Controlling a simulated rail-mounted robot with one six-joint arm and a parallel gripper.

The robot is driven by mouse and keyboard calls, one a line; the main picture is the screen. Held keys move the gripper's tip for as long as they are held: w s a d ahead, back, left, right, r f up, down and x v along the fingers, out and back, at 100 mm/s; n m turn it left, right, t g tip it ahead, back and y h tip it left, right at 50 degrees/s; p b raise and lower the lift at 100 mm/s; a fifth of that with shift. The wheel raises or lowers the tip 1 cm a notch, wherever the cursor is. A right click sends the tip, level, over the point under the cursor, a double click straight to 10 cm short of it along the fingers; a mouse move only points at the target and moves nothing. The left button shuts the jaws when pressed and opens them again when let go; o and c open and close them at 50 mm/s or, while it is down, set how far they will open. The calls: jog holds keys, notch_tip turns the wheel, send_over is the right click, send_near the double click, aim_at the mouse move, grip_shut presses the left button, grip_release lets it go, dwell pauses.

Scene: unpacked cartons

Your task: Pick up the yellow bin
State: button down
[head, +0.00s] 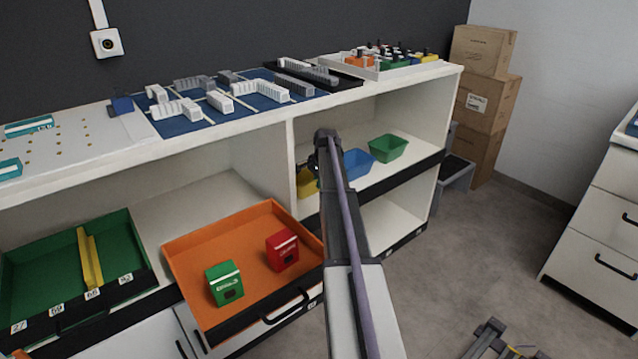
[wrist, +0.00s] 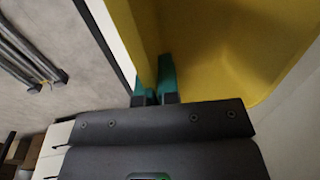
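The yellow bin (head: 306,184) is in the right upper shelf compartment, left of the blue bin, partly hidden behind my arm in the head view. In the wrist view the yellow bin (wrist: 215,45) fills the upper right, with its inside showing. My gripper (wrist: 153,82) has its teal fingers close together, one on each side of the bin's wall, and looks shut on that wall. In the head view the fingers are hidden by my arm. I cannot tell whether the bin is lifted off the shelf.
A blue bin (head: 357,163) and a green bin (head: 388,148) stand to the right on the same shelf. A white divider (head: 293,165) is close on the left. An open orange drawer (head: 190,262) holds red and green boxes. Cardboard cartons (head: 485,100) stand beyond the shelf's right end.

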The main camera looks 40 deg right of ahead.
notch_tip(320, 180, up, 2)
jog(key=shift+r+p, duration=0.2)
jog(key=shift+p, duration=0.45)
jog(key=shift+s+f+b, duration=0.25)
jog(key=shift+s+f, duration=0.05)
jog(key=shift+s, duration=0.25)
jog(key=shift+s+f+b, duration=0.25)
jog(key=shift+s, duration=0.3)
jog(key=s, duration=1.6)
jog(key=shift+d, duration=0.4)
